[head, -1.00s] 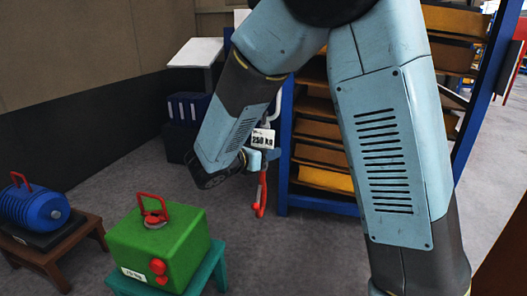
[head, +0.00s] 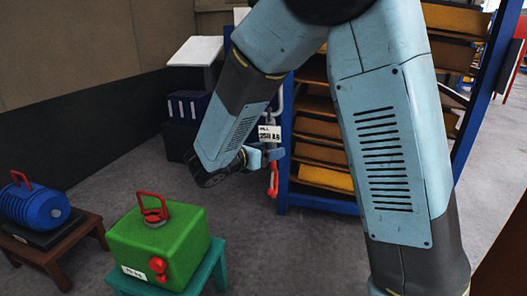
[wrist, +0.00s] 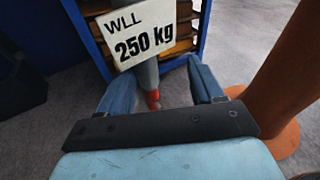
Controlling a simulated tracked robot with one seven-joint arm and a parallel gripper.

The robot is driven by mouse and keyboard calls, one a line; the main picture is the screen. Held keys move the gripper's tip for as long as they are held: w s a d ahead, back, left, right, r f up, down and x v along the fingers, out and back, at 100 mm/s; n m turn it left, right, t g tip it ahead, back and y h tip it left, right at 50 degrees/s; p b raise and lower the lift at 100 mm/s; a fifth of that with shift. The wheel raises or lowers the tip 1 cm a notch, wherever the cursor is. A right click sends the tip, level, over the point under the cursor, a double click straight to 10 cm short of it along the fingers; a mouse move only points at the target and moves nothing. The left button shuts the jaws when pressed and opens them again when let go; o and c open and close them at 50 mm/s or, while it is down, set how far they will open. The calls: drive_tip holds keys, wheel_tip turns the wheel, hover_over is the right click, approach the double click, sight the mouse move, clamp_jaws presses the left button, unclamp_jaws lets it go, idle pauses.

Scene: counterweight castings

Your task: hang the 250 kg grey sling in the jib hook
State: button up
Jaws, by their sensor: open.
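The grey sling (head: 279,103) hangs upright near the picture's middle in the head view, with a white tag (head: 269,132) reading WLL 250 kg and a red end piece (head: 273,181) below. Its top is hidden behind my arm. My gripper (head: 267,154) is at the sling just below the tag. In the wrist view the two blue fingers of my gripper (wrist: 160,84) are apart, with the grey sling (wrist: 149,74) showing between them behind the tag (wrist: 137,32). I cannot tell whether they touch it. I cannot make out the jib hook.
A green block (head: 160,247) with a red handle stands on a teal stool at the lower left. A blue rack (head: 318,203) of bins stands behind the sling. An orange-brown post (wrist: 290,85) is close at right.

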drive_tip(key=v, duration=1.4)
drive_tip(key=s+d+r+m+g+y, duration=0.15)
drive_tip(key=d+m+g, duration=0.35)
drive_tip(key=d, duration=0.5)
drive_tip(key=s+d+r+m+g+y, duration=0.1)
drive_tip(key=s+d+m+g, duration=0.2)
drive_tip(key=d+m, duration=0.45)
drive_tip(key=s+d+r+m+t+y, duration=0.2)
drive_tip(key=s+d+r+m+y, duration=0.2)
drive_tip(key=s+d+m+y, duration=0.5)
drive_tip(key=s+d+m, duration=0.1)
drive_tip(key=s+m, duration=0.1)
drive_tip(key=m, duration=0.4)
drive_tip(key=shift+s+t, duration=0.3)
drive_tip(key=shift+t, duration=0.1)
drive_tip(key=shift+d, duration=0.1)
idle(0.7)
